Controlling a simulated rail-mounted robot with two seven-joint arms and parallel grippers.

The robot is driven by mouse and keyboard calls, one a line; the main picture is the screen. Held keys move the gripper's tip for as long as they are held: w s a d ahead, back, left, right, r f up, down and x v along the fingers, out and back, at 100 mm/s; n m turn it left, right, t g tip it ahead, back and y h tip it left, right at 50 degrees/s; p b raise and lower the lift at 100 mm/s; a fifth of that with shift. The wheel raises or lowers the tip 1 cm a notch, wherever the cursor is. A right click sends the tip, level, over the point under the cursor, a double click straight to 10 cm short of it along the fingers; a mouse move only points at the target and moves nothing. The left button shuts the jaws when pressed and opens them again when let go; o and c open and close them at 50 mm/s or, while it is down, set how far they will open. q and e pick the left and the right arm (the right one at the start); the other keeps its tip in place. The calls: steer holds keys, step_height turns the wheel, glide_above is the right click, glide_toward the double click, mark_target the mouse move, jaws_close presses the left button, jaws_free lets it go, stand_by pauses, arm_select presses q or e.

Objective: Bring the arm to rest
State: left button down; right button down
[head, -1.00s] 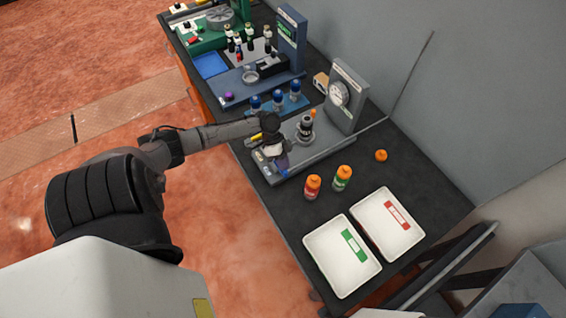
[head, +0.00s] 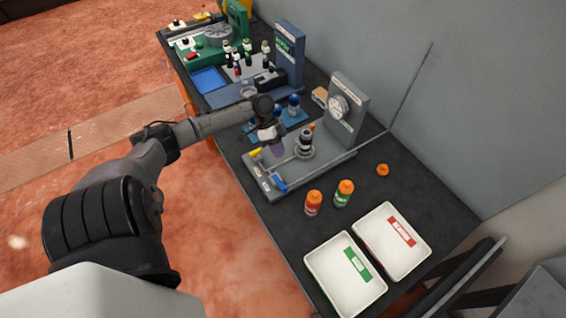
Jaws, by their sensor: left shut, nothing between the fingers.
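My left gripper (head: 277,148) is shut and empty. It hangs above the left part of the grey gauge station (head: 318,168), to the left of the dark container on that station's round holder (head: 305,143). My left arm reaches in from the left over the near edge of the black bench (head: 400,178). It hides part of the blue rack behind it. I cannot see my right gripper.
A dial gauge (head: 338,105) stands on the station. Two orange-capped bottles (head: 313,203) (head: 343,193), a loose orange cap (head: 382,170) and two white trays (head: 322,262) (head: 376,220) sit to the right. Blue-capped bottles (head: 293,106) and other stations crowd the bench's far end.

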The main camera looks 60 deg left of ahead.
arm_select(q)
steer(key=v, duration=0.2)
steer(key=shift+s+a+r, duration=0.1)
steer(key=shift+a+r, duration=0.1)
steer(key=shift+r, duration=0.1)
